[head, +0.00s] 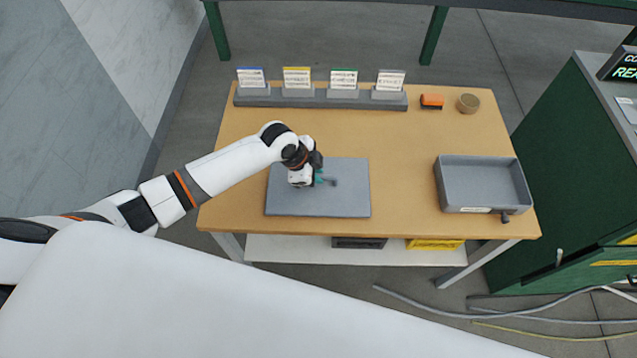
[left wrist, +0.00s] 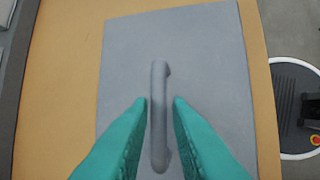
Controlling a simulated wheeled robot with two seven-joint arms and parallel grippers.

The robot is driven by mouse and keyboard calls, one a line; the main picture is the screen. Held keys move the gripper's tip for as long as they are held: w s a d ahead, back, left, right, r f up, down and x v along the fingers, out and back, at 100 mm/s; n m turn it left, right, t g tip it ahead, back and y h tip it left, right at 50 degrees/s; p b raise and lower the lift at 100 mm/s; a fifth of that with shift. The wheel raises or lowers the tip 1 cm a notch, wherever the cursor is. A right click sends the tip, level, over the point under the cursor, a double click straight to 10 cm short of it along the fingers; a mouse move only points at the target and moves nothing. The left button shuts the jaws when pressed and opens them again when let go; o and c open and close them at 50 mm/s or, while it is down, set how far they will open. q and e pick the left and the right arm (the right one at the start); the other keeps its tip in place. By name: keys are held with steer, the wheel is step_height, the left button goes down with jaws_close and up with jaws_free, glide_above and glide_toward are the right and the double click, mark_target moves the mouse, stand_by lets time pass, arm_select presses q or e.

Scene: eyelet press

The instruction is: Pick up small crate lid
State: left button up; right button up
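The grey small crate lid (head: 345,205) lies flat on the wooden table, left of its middle. In the left wrist view the lid (left wrist: 215,60) has a raised grey bar handle (left wrist: 159,115) along its middle. My left gripper (head: 320,178) is over the lid at the handle. In the left wrist view its teal fingers (left wrist: 159,102) are open, one on each side of the handle, with a gap showing on both sides. Their height relative to the handle is hard to tell. My right gripper is not in view.
An open, empty grey crate (head: 485,185) stands on the table (head: 405,150) at the right. A grey rack (head: 320,99) with several label cards runs along the back. An orange block (head: 432,101) and a round brown item (head: 468,103) sit beside it. A green cabinet (head: 570,150) stands right of the table.

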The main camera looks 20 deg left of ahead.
mark_target(322, 177)
arm_select(q)
steer(key=shift+x, duration=1.85)
steer(key=shift+d+r, duration=0.15)
steer(key=shift+c, duration=0.6)
jaws_close()
step_height(322, 177, up, 10)
steer(key=shift+r+b, duration=0.1)
steer(key=shift+b, duration=0.35)
